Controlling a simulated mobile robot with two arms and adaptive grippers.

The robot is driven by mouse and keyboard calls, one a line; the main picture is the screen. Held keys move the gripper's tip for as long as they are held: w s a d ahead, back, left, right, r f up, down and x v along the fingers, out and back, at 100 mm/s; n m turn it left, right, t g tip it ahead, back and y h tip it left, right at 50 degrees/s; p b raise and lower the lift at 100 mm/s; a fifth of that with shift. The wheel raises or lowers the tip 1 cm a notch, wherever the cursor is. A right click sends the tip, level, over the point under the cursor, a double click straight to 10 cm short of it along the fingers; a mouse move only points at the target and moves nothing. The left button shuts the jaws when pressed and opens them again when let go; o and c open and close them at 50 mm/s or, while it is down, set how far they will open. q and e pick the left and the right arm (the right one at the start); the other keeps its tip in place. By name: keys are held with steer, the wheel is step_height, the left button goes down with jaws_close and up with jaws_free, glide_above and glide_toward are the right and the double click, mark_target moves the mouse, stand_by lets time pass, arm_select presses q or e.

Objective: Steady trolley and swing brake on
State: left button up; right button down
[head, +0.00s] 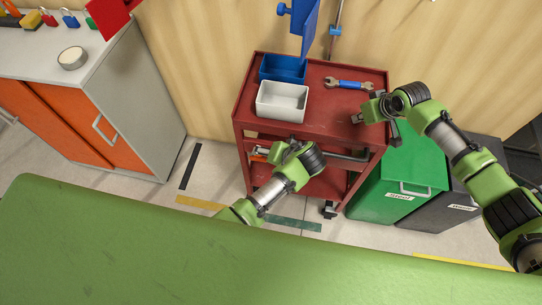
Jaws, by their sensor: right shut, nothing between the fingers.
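The red trolley (325,118) stands against the wall, with a blue bin, a white bin and a wrench on its top. A dark caster (328,210) shows at its front right foot; its brake lever is too small to make out. My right gripper (358,119) is shut and empty, over the right part of the trolley top; I cannot tell if it touches. My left gripper (262,153) is at the trolley's front side, below the top edge. Its fingers are partly hidden, so I cannot tell its jaws or whether it grips the trolley.
A green bin (412,177) and a dark bin (455,205) stand close right of the trolley. A grey cabinet (135,110) with orange doors stands left. A green surface (130,245) fills the foreground.

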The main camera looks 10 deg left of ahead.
steer(key=shift+w+r+p, duration=0.1)
steer(key=shift+r+p, duration=2.95)
steer(key=shift+r, duration=0.45)
steer(key=shift+f, duration=0.1)
